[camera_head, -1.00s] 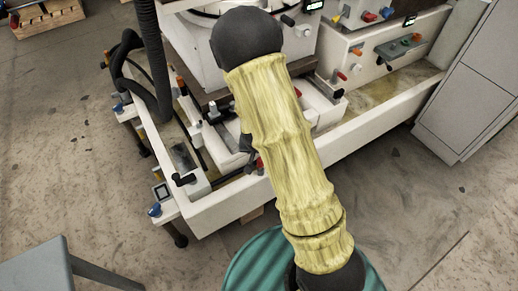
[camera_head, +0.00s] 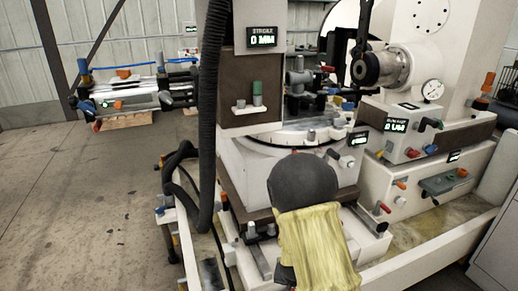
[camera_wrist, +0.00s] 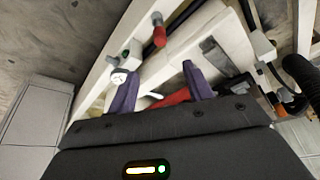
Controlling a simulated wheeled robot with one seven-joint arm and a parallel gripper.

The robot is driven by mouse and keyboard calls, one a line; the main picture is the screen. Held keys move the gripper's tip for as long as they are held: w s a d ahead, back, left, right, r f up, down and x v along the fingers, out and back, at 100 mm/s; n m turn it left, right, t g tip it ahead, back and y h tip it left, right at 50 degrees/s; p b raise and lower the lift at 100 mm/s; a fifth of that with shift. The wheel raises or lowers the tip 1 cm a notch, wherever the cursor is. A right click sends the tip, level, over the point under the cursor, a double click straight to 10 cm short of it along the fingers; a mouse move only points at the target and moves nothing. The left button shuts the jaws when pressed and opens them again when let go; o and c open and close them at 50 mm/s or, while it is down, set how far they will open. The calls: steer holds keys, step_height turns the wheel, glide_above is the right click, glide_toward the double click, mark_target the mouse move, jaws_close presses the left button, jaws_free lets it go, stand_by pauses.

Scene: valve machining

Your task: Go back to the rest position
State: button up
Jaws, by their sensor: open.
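My gripper (camera_wrist: 157,80) shows in the wrist view with its two dark purple fingers spread apart. Nothing is held between them. Behind the fingers is the pale machine bed with a red-handled part (camera_wrist: 158,34) and another red part (camera_wrist: 172,98), apparently beyond the finger gap. In the head view my arm in its yellow sleeve reaches in from the bottom centre, over the front of the machine (camera_head: 425,262), and hides the gripper.
The machine has a column with a "0 MM" display (camera_head: 262,38), a black hose (camera_head: 207,120) and a spindle (camera_head: 378,66). The left floor is clear.

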steer(key=s+d+r+n+g+y, duration=0.15)
steer(key=s+r+n, duration=0.25)
steer(key=s+r, duration=1.1)
steer(key=w+p+v, duration=0.2)
steer(key=p+v, duration=0.9)
steer(key=w+r+p+v, duration=0.1)
steer(key=w+p+v, duration=0.2)
steer(key=p+v, duration=0.8)
steer(key=shift+w+r, duration=0.4)
steer(key=shift+r, duration=0.1)
